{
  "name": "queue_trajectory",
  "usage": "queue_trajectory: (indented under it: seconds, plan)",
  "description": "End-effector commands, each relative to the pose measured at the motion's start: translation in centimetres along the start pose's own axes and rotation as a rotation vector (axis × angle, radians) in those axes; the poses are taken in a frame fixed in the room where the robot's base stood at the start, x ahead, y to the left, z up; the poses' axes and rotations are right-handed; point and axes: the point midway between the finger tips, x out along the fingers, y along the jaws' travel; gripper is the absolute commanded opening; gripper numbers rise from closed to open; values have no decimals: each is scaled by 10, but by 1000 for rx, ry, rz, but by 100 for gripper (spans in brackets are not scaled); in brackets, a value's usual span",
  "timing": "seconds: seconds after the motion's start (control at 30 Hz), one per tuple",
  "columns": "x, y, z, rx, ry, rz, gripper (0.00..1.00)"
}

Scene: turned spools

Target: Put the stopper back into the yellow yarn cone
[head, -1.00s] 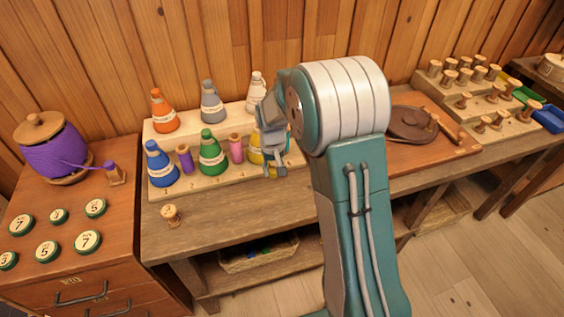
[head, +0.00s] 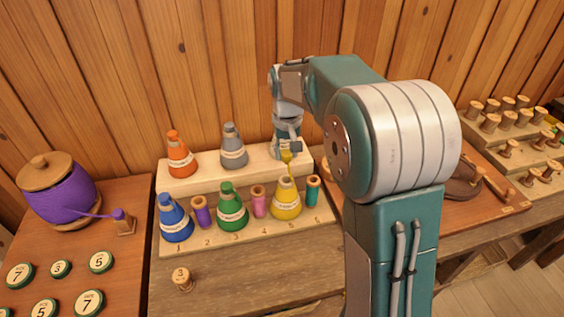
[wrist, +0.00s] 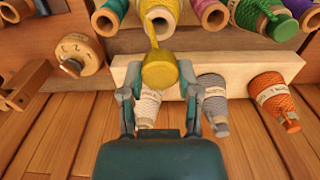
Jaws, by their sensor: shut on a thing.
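The yellow yarn cone (head: 286,203) stands upright in the front row of the rack, between a pink and a teal spool. In the wrist view its top (wrist: 160,14) shows at the upper edge. My gripper (head: 287,152) is shut on the yellow stopper (head: 287,157), above and slightly behind the cone's top, apart from it. In the wrist view the stopper (wrist: 159,72) sits between the two fingers (wrist: 159,92). A yellow strand (wrist: 152,32) runs from the stopper toward the cone.
Blue (head: 175,220), green (head: 231,210), orange (head: 181,160) and grey (head: 233,152) cones share the rack. A white cone (wrist: 147,108) shows behind my gripper in the wrist view. A loose wooden spool (head: 182,279) stands in front. A purple jar (head: 60,193) is at left.

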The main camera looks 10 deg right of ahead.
Motion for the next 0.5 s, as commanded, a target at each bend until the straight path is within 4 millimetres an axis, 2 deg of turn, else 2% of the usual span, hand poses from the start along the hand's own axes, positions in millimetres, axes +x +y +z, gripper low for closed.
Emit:
queue_trajectory:
  seconds: [0.17,0.5]
  plan:
    - [10,-4,0,-1,-2,4,25]
    - [44,-4,0,-1,-2,4,25]
